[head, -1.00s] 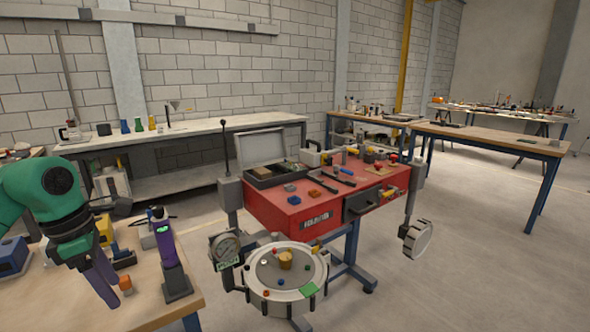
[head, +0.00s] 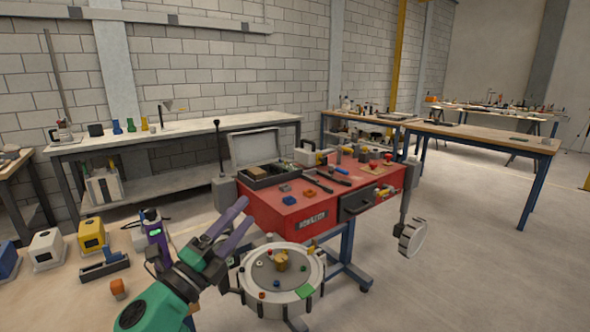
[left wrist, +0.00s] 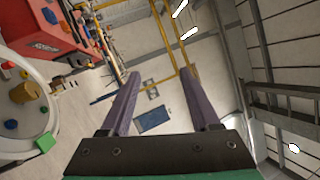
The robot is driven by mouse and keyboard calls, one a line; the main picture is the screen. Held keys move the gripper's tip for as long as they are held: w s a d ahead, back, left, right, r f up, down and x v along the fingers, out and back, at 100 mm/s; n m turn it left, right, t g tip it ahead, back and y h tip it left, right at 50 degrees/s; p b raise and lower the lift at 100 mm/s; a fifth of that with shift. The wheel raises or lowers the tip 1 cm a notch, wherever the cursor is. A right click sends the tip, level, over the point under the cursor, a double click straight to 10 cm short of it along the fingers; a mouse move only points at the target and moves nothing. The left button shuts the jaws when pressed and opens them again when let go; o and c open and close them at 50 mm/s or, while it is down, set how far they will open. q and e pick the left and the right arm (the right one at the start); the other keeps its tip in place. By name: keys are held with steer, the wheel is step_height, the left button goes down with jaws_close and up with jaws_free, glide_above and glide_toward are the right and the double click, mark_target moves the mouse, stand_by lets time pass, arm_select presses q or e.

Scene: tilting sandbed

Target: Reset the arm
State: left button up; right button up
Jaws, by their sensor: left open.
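My left gripper (head: 236,220) is open and empty, its two purple fingers pointing up and to the right in the head view. It is in front of the left end of the red workbench (head: 262,217) and up and left of the round tilting sandbed (head: 316,292). In the left wrist view the fingers (left wrist: 158,85) stand wide apart with nothing between them. The sandbed rim (left wrist: 52,118) shows at the left there, with a tan cup-like piece (left wrist: 25,92) and small coloured pieces on it. My right gripper is not in view.
An open grey case (head: 254,146) and tools lie on the red workbench.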

arm_select(q)
steer(key=a+f+n+g+y, duration=0.1)
steer(key=a+f+n+y, duration=0.95)
steer(key=f+n, duration=0.35)
steer(key=s+a+f+n+g+y, duration=0.3)
steer(key=s+f+n+g, duration=0.25)
steer(key=f, duration=0.45)
steer(key=s+f+n+g+h, duration=0.1)
steer(key=s+f+n+g, duration=0.25)
steer(key=s+f, duration=0.4)
steer(key=s+f+n+g+h, duration=0.15)
steer(key=s+f+g, duration=0.35)
steer(key=s, duration=0.5)
step_height(320, 180, down, 17)
steer(key=s+g+p, duration=0.1)
steer(key=p, duration=0.3)
steer(key=s+a+f+p, duration=0.1)
steer(key=s+f+p, duration=0.1)
steer(key=s+f, duration=0.4)
steer(key=s+a+f+g+y+p, duration=0.1)
steer(key=s+f, duration=0.5)
steer(key=s, duration=0.6)
steer(key=shift+f+p, duration=0.2)
steer(key=shift+p, duration=0.25)
